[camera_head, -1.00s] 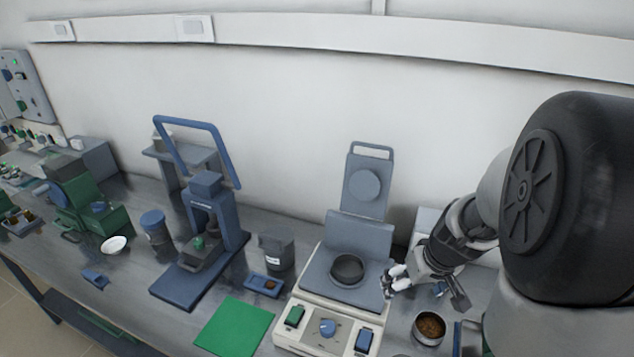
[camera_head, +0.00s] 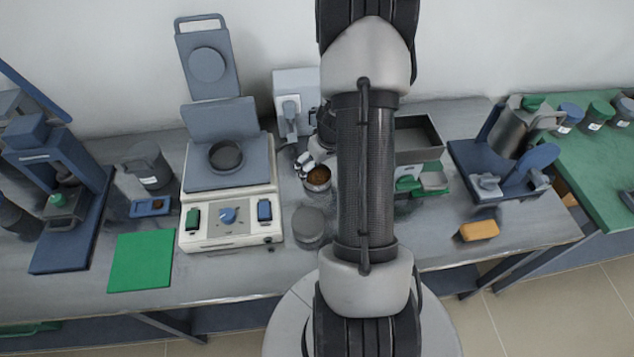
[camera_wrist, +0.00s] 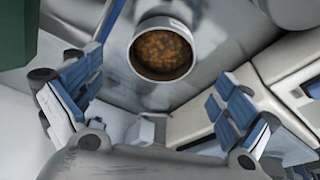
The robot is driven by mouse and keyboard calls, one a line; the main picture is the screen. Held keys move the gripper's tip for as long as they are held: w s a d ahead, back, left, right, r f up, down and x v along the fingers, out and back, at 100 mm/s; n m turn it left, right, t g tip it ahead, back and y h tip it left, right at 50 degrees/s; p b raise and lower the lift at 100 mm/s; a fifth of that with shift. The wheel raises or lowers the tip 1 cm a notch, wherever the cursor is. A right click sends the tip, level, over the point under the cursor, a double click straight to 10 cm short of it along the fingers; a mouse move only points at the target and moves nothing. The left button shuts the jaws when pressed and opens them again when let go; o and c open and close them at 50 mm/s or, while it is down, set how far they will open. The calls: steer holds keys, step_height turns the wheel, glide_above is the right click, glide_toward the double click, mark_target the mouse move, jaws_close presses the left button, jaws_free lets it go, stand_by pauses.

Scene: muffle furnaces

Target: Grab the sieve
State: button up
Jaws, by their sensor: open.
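A round metal cup (camera_head: 318,187), probably the sieve, holds brown granules and stands on the bench right of the white machine. In the wrist view the cup (camera_wrist: 164,76) is upper middle, seen from above into its mouth. A dark shallow ring (camera_head: 226,156) on the machine's plate is also sieve-like; I cannot tell for certain which is the sieve. My gripper (camera_head: 308,160) is just beside the cup, at its upper left in the head view. In the wrist view my gripper (camera_wrist: 158,100) is open, its blue-padded fingers apart with nothing held. My arm hides part of the bench.
The white machine (camera_head: 229,232) stands close left of the cup. A grey round container (camera_head: 309,226) stands in front of it. A grey open box (camera_head: 420,138) and a green-and-white item (camera_head: 409,180) are right of my arm. A yellow block (camera_head: 479,230) lies near the front edge.

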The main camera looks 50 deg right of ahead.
mark_target(316, 177)
steer(key=shift+b+x, duration=1.15)
steer(key=shift+x, duration=2)
steer(key=shift+a, duration=0.1)
steer(key=c, duration=1.2)
